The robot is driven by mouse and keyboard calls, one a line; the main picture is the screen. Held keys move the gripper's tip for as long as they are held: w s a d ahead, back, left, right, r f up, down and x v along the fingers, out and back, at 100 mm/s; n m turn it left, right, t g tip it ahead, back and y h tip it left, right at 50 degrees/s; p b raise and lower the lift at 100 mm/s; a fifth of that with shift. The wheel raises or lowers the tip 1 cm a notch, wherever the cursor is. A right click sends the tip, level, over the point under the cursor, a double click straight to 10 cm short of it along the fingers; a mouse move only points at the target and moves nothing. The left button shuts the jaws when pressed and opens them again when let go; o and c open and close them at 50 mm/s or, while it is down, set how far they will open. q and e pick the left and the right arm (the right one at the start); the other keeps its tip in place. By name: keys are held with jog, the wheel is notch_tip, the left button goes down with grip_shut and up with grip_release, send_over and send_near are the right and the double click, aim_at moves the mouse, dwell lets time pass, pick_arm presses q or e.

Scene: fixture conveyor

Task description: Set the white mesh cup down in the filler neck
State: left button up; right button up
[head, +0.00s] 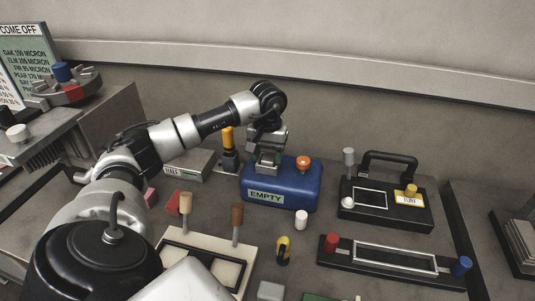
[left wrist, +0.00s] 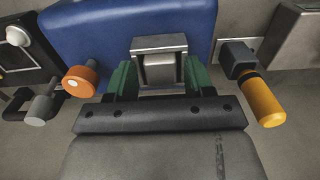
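My left gripper (head: 267,160) points down at the top of the blue tank (head: 293,192), which has an EMPTY label. In the left wrist view, its green fingers (left wrist: 160,82) stand apart on both sides of a grey metal block (left wrist: 160,44) at the tank; I cannot tell whether they press on it, or whether the block is the filler neck. No white cup shows between the fingers. A small white cylinder (head: 301,219) stands in front of the tank, and another white piece (head: 17,133) lies at the far left; mesh is not discernible on either. My right gripper is not in view.
An orange knob (head: 303,162) sits on the tank's right side. A yellow-handled part (head: 228,142) stands at its left. A black handled fixture (head: 385,205) is to the right. A pale frame with wooden pegs (head: 205,262) and a black rail fixture (head: 395,258) lie in front.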

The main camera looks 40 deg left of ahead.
pick_arm(q)
jog(key=shift+o, duration=1)
notch_tip(320, 180, up, 11)
jog(key=b, duration=0.1)
